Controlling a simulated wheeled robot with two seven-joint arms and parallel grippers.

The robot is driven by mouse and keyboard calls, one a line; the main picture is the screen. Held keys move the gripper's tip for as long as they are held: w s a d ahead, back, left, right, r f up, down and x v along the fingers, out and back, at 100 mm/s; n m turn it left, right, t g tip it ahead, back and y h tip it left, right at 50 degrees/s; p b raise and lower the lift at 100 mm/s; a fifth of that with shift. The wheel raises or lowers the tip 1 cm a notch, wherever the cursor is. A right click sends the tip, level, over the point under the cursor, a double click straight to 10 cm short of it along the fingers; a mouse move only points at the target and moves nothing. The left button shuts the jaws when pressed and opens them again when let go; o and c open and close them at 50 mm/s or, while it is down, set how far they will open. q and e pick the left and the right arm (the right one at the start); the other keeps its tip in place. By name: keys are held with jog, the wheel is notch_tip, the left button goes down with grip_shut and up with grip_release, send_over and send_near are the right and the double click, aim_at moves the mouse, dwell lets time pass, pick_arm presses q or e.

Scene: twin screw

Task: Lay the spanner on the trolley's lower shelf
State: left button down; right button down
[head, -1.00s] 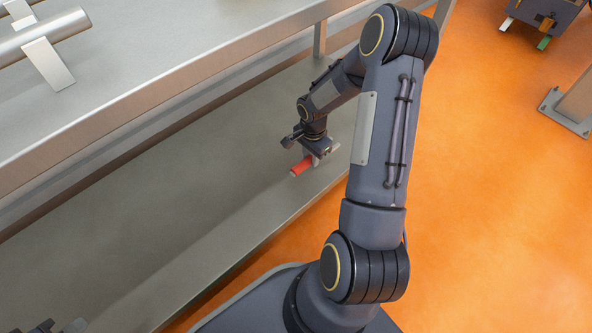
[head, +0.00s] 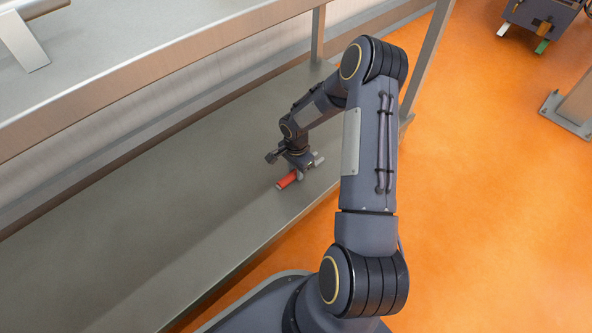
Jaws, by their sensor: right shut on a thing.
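The spanner (head: 287,181) shows as a red handle with a small grey end, low at the lower shelf (head: 150,228) of the trolley. My right gripper (head: 300,170) is shut on it, near the shelf's right end and close to its front edge. The gripper hides the spanner's middle. I cannot tell whether the spanner touches the shelf. My left gripper is out of view.
The trolley's upper shelf (head: 130,90) hangs over the lower one at the left, with a metal part (head: 22,35) on it. Trolley posts (head: 425,62) stand behind my right arm. The lower shelf is bare to the left of the spanner.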

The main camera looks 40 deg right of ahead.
jog(key=shift+f, duration=0.15)
jog(key=c, duration=1.2)
grip_release()
jog(key=shift+o, duration=0.2)
